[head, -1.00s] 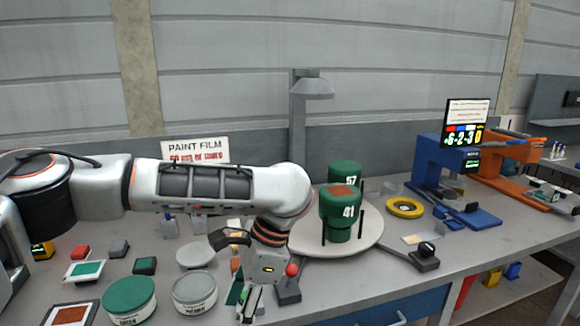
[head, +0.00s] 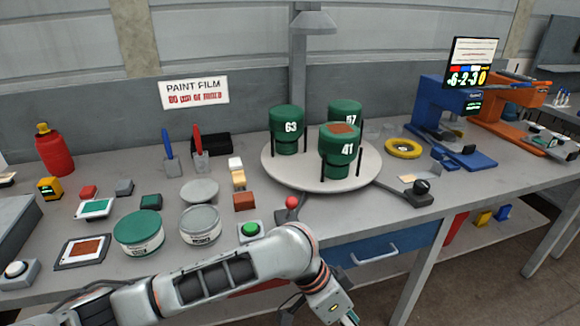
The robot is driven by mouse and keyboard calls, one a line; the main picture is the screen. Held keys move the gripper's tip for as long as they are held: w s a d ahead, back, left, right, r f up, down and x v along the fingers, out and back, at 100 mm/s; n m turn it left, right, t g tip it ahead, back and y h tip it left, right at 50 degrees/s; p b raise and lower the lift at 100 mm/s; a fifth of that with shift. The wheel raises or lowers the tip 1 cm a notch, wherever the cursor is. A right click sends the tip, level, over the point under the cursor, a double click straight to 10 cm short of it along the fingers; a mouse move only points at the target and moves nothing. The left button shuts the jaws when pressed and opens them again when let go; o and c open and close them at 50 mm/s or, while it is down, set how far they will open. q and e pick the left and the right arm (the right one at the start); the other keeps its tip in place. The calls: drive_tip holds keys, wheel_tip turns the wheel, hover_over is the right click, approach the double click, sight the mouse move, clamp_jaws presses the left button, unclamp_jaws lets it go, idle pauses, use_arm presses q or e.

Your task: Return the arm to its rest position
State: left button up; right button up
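My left arm (head: 215,279) comes in from the bottom left and lies low along the front of the bench. My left gripper (head: 345,317) is at the bottom edge, below the drawer, and is cut off by the frame. Its fingers are not clear enough to tell open from shut. My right gripper is not in view.
Green cylinders 63 (head: 286,131), 57 (head: 346,110) and 41 (head: 341,151) stand on a round turntable (head: 290,180). A green button (head: 250,229) and a red-knobbed lever (head: 291,204) sit near the bench's front edge. A drawer (head: 385,247) is below.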

use_arm(q)
drive_tip(key=w+a+f+n+t+h, duration=0.3)
drive_tip(key=w+a+f+n+t, duration=0.2)
drive_tip(key=a+f+n+t, duration=0.35)
drive_tip(key=s+a+f+t+y, duration=0.2)
drive_tip(key=s+a+f, duration=0.3)
drive_tip(key=a, duration=0.7)
drive_tip(key=s+a+f+n+t+y, duration=0.1)
drive_tip(key=s+a+f+y, duration=0.4)
drive_tip(key=a, duration=0.8)
drive_tip(key=shift+s+a+f+t, duration=0.15)
drive_tip(key=shift+a+f+t, duration=0.1)
drive_tip(key=shift+f+t, duration=0.25)
